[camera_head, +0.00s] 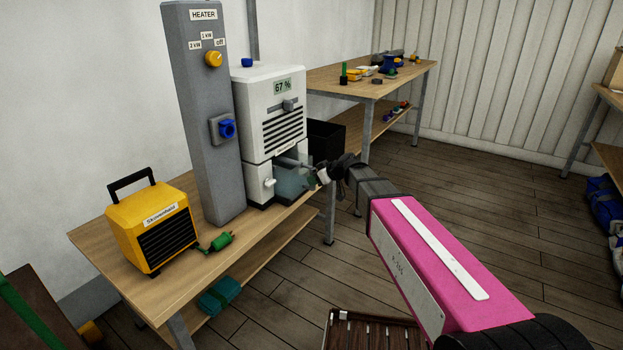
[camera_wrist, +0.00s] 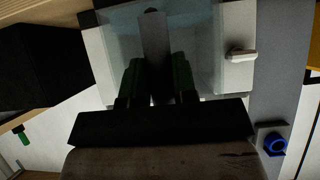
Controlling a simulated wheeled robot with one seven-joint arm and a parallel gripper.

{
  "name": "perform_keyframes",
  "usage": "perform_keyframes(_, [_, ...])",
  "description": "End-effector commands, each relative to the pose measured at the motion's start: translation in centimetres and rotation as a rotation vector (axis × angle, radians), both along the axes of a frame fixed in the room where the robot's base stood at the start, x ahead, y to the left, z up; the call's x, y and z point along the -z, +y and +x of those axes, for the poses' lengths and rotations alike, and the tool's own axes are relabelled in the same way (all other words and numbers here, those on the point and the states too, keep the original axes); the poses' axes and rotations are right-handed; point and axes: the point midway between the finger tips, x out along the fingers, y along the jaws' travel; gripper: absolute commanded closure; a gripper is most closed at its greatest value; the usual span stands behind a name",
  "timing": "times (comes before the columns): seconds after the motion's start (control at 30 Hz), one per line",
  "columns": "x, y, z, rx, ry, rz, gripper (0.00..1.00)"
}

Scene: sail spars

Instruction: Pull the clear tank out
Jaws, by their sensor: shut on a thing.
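The clear tank (camera_head: 292,182) is a bluish see-through box at the lower front of the white dehumidifier-like machine (camera_head: 270,105), which reads 67 %. The tank shows partly outside the machine's front. In the wrist view the tank (camera_wrist: 195,35) fills the upper middle. My gripper (camera_head: 322,176) is at the tank's front. In the wrist view my gripper's green-edged fingers (camera_wrist: 157,80) are shut on a grey upright handle piece (camera_wrist: 155,45) of the tank. How far the tank's back reaches into the machine is hidden.
The machine stands on a wooden bench (camera_head: 175,270) beside a grey heater post (camera_head: 205,120) with a blue socket. A yellow heater (camera_head: 150,232) and green plug (camera_head: 222,241) are at left. A black bin (camera_head: 325,143) is behind the tank. Floor to the right is open.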

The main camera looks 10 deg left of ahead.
Motion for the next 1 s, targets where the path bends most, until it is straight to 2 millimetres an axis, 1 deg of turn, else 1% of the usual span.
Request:
perform_keyframes(0.4, [0.0, -2.1, -0.9, 0.001, 0.000, 0.001, 1.00])
perform_keyframes(0.8, [0.0, -2.3, -1.0, 0.000, 0.000, 0.001, 1.00])
perform_keyframes(0.83, [0.0, -2.3, -1.0, 0.000, 0.000, 0.001, 0.71])
perform_keyframes(0.87, [0.0, -2.3, -1.0, 0.000, 0.000, 0.001, 0.61])
perform_keyframes(0.9, [0.0, -2.3, -1.0, 0.000, 0.000, 0.001, 0.48])
perform_keyframes(0.93, [0.0, -2.4, -1.0, 0.000, 0.000, 0.001, 0.44])
perform_keyframes(1.0, [0.0, -2.3, -1.0, 0.000, 0.000, 0.000, 0.44])
